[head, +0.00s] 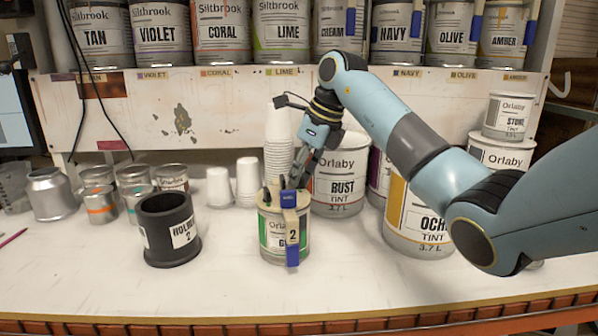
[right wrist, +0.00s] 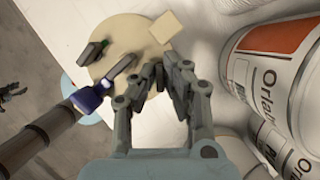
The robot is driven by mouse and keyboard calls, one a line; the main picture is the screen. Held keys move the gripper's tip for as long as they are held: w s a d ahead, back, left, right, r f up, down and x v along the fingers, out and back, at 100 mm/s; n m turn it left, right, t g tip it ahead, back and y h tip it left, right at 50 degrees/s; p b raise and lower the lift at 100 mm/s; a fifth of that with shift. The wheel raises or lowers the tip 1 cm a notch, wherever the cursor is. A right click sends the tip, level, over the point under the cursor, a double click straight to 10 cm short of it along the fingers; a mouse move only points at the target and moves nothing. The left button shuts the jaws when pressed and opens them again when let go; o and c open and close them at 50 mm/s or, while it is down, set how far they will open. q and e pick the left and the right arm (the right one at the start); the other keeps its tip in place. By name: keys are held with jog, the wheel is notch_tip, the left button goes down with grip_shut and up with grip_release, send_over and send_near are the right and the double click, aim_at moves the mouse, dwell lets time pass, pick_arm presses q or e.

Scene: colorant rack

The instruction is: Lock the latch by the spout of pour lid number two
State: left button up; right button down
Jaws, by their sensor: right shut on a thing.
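Pour lid number two (right wrist: 125,35) is a round cream lid on a can with a green label (head: 272,235). A cream tag marked 2 (head: 292,233) with a blue end hangs down the can's front. On the lid are a blue piece (right wrist: 88,98), a dark piece with green (right wrist: 93,50) and a raised grey lever (right wrist: 120,68). I cannot tell for certain which is the latch by the spout. My right gripper (head: 292,182) points down onto the lid; its fingertips (right wrist: 160,72) are close together at the lever's end. They partly hide the contact.
A dark holder (head: 170,232) stands left of the can. The Rust can (head: 338,185) and Ochre can (head: 410,225) stand behind and right. White cup stacks (head: 247,182) and metal tins (head: 52,195) are at the back left. The front table strip is clear.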

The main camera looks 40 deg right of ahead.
jog(key=m+h, duration=0.1)
jog(key=m, duration=0.1)
jog(key=m+h+p, duration=0.1)
jog(key=m, duration=0.2)
jog(key=shift+t, duration=0.4)
jog(key=shift+m, duration=0.3)
jog(key=c, duration=1.4)
grip_release()
